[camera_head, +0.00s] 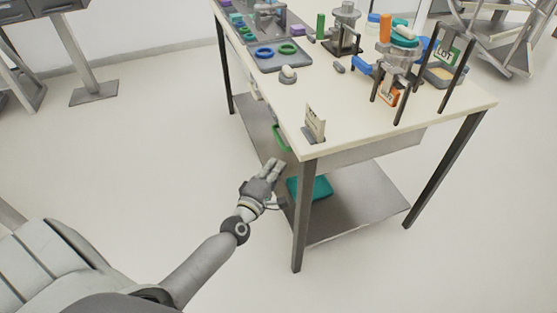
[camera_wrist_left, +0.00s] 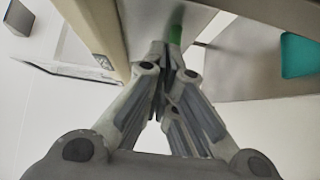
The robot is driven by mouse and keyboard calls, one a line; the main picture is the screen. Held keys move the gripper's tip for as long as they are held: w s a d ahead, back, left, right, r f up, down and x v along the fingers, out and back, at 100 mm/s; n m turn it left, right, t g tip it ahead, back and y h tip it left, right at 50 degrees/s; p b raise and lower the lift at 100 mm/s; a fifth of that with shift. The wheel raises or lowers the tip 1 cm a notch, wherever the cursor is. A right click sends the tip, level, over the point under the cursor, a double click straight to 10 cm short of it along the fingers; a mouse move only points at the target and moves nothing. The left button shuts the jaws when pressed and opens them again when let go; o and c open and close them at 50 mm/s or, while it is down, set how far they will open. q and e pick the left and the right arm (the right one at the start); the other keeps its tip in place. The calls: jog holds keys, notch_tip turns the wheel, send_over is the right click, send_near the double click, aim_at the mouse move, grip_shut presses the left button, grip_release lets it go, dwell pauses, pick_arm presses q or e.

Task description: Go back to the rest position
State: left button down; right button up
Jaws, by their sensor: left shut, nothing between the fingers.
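My left gripper (camera_head: 274,167) is beside the near left end of the white-topped table (camera_head: 400,128), below the level of its top. Its fingers are shut with nothing between them, and the shut fingers also show in the left wrist view (camera_wrist_left: 165,55). A green handle-like part (camera_head: 281,138) shows under the table edge just beyond the fingertips, and green also shows past the fingertips in the left wrist view (camera_wrist_left: 176,34). I cannot tell whether the fingers touch it. A teal bin (camera_head: 312,188) sits on the lower shelf (camera_head: 345,205). My right gripper is not in view.
A table leg (camera_head: 304,220) stands close to the right of my left gripper. The tabletop holds a small card holder (camera_head: 314,124), a tray with rings (camera_head: 275,55) and several lab items at the back. The floor (camera_head: 130,160) to the left is clear.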

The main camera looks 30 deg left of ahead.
pick_arm(q)
jog(key=s, duration=0.6)
